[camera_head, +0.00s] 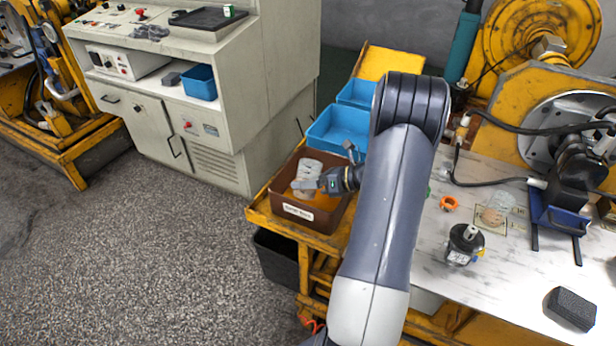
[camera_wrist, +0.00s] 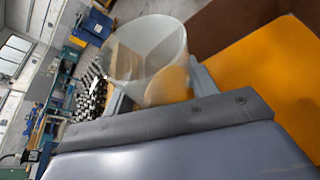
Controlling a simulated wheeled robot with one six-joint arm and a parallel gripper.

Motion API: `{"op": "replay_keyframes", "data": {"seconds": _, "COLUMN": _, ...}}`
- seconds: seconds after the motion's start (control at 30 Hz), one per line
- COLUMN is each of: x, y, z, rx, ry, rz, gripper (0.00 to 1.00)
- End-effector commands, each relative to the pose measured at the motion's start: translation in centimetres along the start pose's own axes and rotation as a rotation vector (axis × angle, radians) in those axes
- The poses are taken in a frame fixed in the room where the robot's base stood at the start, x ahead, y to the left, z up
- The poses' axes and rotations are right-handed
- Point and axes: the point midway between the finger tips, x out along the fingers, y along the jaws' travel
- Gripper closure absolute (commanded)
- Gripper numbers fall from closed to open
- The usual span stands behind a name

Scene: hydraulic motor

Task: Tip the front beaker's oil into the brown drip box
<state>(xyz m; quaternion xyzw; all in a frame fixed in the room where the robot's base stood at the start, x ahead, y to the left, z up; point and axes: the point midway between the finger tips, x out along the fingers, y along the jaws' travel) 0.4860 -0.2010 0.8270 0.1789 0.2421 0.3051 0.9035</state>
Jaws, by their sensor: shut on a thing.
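My gripper (camera_head: 310,184) is shut on a clear beaker (camera_head: 307,168) and holds it over the brown drip box (camera_head: 306,221). The beaker is tilted well over in the head view. In the wrist view the beaker (camera_wrist: 143,50) sits between my fingers, its wall partly see-through, with an amber tint low down. I cannot tell how much oil is in it. Amber oil (camera_wrist: 262,85) covers the floor of the box, whose brown wall (camera_wrist: 225,25) also shows there. My forearm hides part of the table.
Blue bins (camera_head: 338,128) stand behind the drip box on the yellow cart (camera_head: 262,213). Another clear beaker (camera_head: 499,203) stands on the table at right, near an orange ring (camera_head: 449,203), a black part (camera_head: 465,243) and a dark block (camera_head: 572,309).

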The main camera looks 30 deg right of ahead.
Motion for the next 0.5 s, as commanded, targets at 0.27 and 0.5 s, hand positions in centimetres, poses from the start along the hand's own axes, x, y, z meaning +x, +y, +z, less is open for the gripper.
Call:
{"op": "replay_keyframes", "data": {"seconds": 0.27, "x": -0.12, "y": 0.36, "z": 0.29, "rx": 0.085, "ry": -0.002, "rz": 0.035, "gripper": 0.7}}
{"op": "replay_keyframes", "data": {"seconds": 0.5, "x": -0.19, "y": 0.65, "z": 0.45, "rx": 0.165, "ry": -0.003, "rz": 0.068, "gripper": 0.7}}
